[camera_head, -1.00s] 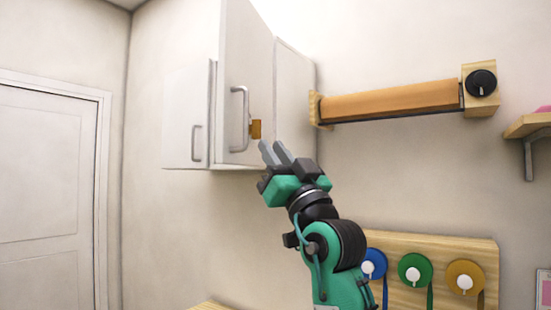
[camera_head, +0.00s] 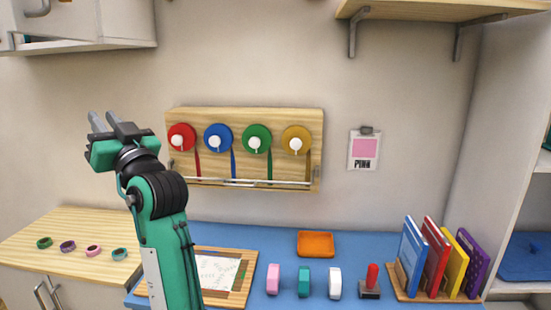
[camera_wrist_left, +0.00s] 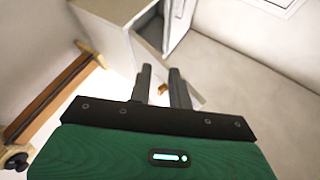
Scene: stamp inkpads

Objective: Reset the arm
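My left gripper (camera_head: 103,117) is raised at the left of the head view, in front of the wall and left of the tape board. Its grey fingers point up and stand apart with nothing between them. The fingers also show apart in the left wrist view (camera_wrist_left: 162,88). Beyond them there are the white cabinet (camera_wrist_left: 118,38) and a small orange-brown piece (camera_wrist_left: 163,89), which looks separate from the fingers. My right gripper is not in view.
A wooden board with several tape rolls (camera_head: 245,113) hangs on the wall. Below is a blue table (camera_head: 216,237) with an orange tray (camera_head: 316,243), a red-handled stamp (camera_head: 371,281) and books (camera_head: 414,255). A wall cabinet (camera_head: 75,30) is upper left.

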